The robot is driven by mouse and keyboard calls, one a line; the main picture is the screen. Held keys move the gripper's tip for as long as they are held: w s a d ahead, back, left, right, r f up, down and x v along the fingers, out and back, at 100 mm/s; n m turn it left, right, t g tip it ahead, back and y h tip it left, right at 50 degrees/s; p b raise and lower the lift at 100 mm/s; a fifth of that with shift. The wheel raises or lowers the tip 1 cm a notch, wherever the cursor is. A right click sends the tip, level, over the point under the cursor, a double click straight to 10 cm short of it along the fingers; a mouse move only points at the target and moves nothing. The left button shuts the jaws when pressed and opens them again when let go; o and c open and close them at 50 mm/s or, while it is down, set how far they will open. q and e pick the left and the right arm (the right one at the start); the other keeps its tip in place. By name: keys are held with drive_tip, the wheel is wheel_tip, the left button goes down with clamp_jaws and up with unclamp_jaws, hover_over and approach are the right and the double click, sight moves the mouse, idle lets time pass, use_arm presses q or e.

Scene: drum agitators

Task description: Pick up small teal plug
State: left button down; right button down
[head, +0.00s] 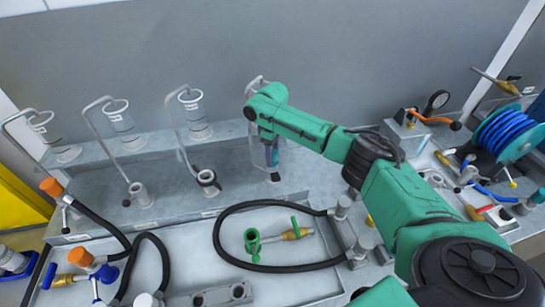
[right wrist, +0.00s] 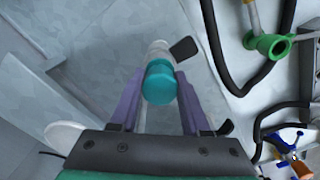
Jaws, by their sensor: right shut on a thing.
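The small teal plug (right wrist: 160,84) sits between the purple fingers of my right gripper (right wrist: 160,92) in the right wrist view. The gripper is shut on it. In the head view my right gripper (head: 271,154) points down over the grey bench, at the right of the row of clear cylinders. A pale fitting with a black lever (right wrist: 184,48) lies just beyond the plug. I cannot tell whether the plug touches that fitting. My left gripper is not in view.
Several clear cylinders (head: 196,120) with bent metal tubes stand on the raised ledge to the left. A black hose (head: 218,232) loops around a green fitting (head: 252,241) in front. A blue hose reel (head: 508,132) stands at the right. The back wall is bare.

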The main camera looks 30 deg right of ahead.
wheel_tip(320, 180, up, 20)
drive_tip(key=b, duration=0.2)
drive_tip(key=shift+b, duration=0.3)
